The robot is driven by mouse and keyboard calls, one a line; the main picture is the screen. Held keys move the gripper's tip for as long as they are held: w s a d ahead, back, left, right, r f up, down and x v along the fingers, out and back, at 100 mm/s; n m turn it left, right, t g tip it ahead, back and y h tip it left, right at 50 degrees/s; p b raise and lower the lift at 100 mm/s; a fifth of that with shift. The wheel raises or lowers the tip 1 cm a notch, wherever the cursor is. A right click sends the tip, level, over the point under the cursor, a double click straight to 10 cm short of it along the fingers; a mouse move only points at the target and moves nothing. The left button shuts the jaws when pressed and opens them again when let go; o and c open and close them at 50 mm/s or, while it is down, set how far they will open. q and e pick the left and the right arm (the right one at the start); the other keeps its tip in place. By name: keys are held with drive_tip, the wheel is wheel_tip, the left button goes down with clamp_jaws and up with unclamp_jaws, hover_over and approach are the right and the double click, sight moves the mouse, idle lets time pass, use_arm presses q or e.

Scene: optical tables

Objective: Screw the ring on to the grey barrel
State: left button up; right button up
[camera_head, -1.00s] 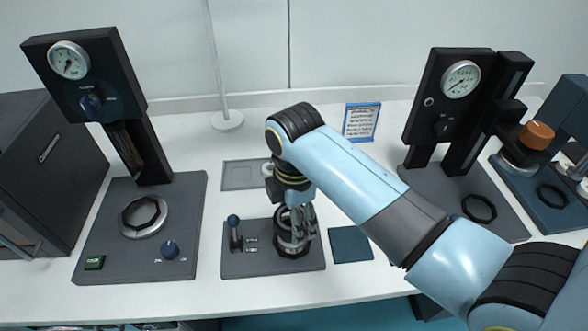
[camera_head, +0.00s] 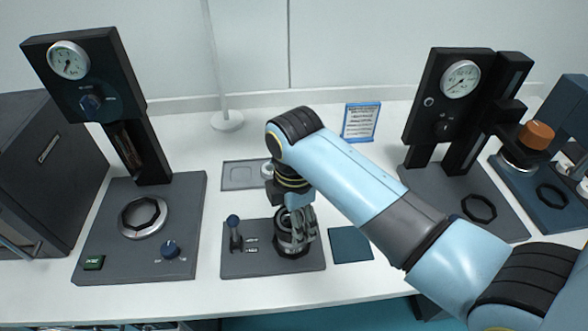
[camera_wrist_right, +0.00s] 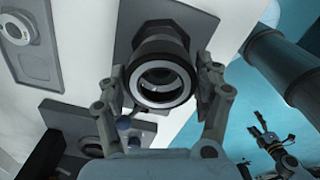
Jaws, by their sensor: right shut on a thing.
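My right gripper (camera_head: 298,222) points down over the dark fixture plate (camera_head: 262,265), its fingers around the top of the round part there. In the right wrist view, the right gripper (camera_wrist_right: 160,88) has a finger on each side of a ring with a pale rim (camera_wrist_right: 186,88). The ring sits at the barrel, whose dark faceted body (camera_wrist_right: 155,46) shows behind it. The threads and the seating of the ring are hidden. My left gripper (camera_wrist_right: 274,140) shows at the right of the wrist view, empty, with its fingers apart, away from the fixture. It is outside the head view.
A lever with a blue knob (camera_head: 233,221) stands on the plate left of the barrel. A grey tray (camera_head: 240,175) lies behind, and a dark blue pad (camera_head: 350,244) lies to the right. Gauge presses (camera_head: 140,250) (camera_head: 460,190) stand on both sides.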

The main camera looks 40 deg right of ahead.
drive_tip(key=shift+f, duration=1.1)
idle(2.3)
drive_tip(key=m, duration=1.4)
drive_tip(key=shift+m, duration=0.3)
drive_tip(key=m, duration=0.2)
drive_tip(key=shift+w+r+m, duration=0.1)
drive_tip(key=shift+m, duration=0.2)
drive_tip(key=shift+c, duration=0.6)
drive_tip(key=shift+d, duration=0.1)
